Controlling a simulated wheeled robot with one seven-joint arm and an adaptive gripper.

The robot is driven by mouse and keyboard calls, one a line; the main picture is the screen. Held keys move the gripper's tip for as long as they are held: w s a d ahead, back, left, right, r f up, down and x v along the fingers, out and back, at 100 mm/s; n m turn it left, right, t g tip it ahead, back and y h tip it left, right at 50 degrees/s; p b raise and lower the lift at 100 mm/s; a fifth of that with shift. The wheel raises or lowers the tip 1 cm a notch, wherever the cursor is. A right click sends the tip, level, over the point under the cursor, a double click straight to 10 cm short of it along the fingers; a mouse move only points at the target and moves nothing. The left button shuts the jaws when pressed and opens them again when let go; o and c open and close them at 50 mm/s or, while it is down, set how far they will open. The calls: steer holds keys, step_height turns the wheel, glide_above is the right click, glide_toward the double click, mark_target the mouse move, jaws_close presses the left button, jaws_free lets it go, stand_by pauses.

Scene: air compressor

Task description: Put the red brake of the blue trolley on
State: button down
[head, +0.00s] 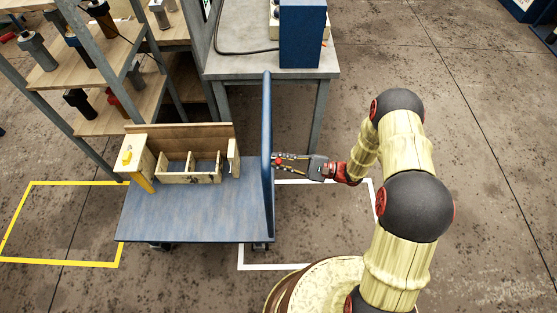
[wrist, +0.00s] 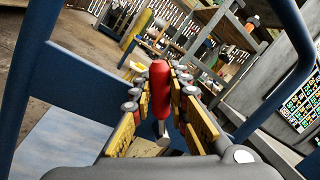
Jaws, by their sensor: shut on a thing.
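The blue trolley (head: 190,218) stands in the middle left of the head view, with its upright blue handle frame (head: 267,130) along its right side. My gripper (head: 279,162) is at that frame, reaching it from the right. In the wrist view the red brake (wrist: 160,88) is a rounded red handle on a thin metal stem. It stands between the yellow-padded fingers of my gripper (wrist: 161,85), which are shut on it. The blue frame (wrist: 90,75) also shows around it there.
A wooden box with compartments (head: 192,176) stands on the trolley. A grey table (head: 235,65) and a shelf with tools (head: 115,110) are behind. White floor lines (head: 290,267) run by the trolley; a yellow outline (head: 60,262) lies to its left. The floor at far right is clear.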

steer(key=c, duration=1.8)
jaws_free()
steer(key=shift+o, duration=0.4)
steer(key=shift+d, duration=0.1)
steer(key=v, duration=1.2)
steer(key=shift+c, duration=0.2)
